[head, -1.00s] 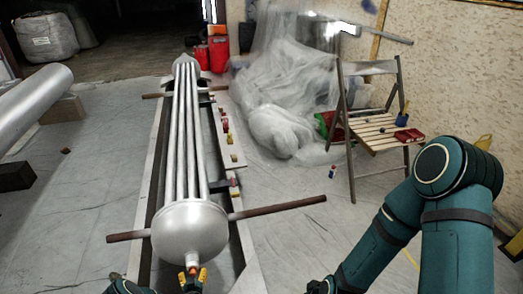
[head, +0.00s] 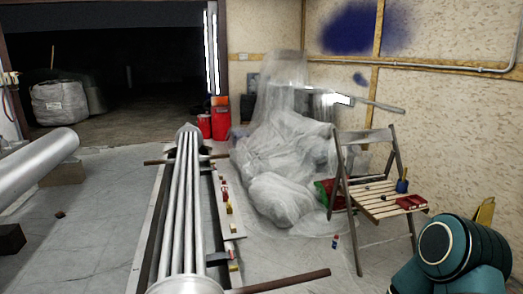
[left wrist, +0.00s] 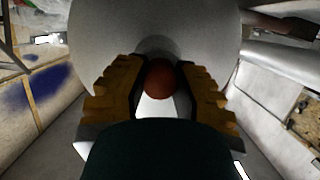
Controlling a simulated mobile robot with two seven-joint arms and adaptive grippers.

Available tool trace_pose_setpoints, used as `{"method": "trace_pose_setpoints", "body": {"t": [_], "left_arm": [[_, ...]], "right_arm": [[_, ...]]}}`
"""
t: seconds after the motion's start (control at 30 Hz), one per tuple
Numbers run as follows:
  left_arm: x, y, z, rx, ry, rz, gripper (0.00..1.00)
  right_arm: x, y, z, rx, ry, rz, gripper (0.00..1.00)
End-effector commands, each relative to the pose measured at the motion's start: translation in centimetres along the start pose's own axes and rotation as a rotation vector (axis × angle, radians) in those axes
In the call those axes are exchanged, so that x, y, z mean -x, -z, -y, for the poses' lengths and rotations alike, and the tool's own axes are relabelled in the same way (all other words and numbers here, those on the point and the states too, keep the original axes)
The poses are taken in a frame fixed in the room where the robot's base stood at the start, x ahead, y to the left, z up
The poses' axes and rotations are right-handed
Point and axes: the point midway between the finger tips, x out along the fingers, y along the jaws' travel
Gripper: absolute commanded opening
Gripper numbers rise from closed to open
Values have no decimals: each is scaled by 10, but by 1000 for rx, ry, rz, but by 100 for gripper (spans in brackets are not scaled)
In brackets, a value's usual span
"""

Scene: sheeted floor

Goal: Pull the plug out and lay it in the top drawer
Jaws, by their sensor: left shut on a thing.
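In the left wrist view, a round reddish-brown plug (left wrist: 159,80) sits at the end of a large grey metal vessel (left wrist: 205,30). The yellow fingers of my left gripper (left wrist: 159,68) stand on both sides of the plug, shut on it. The plug is at the vessel's end; whether it is seated or loose cannot be told. In the head view, the vessel (head: 185,286) shows only its upper edge at the bottom, and my left gripper is out of frame. My right gripper is out of view; only my right arm shows. No drawer is in view.
Long metal tubes (head: 182,215) run away from the vessel inside a frame. A brown bar (head: 290,281) sticks out to the right. A wooden folding chair (head: 385,205) holds small items. Plastic-wrapped things (head: 285,165) stand behind.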

Motion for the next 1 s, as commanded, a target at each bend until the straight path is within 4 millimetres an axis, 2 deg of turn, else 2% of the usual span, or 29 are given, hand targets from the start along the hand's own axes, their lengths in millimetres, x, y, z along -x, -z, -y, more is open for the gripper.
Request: {"method": "trace_pose_setpoints", "body": {"t": [0.27, 1.0], "left_arm": [[0, 1, 1, 0, 1, -1, 0], [20, -6, 0, 0, 0, 1, 0]], "right_arm": [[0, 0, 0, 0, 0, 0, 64], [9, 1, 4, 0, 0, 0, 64]]}}
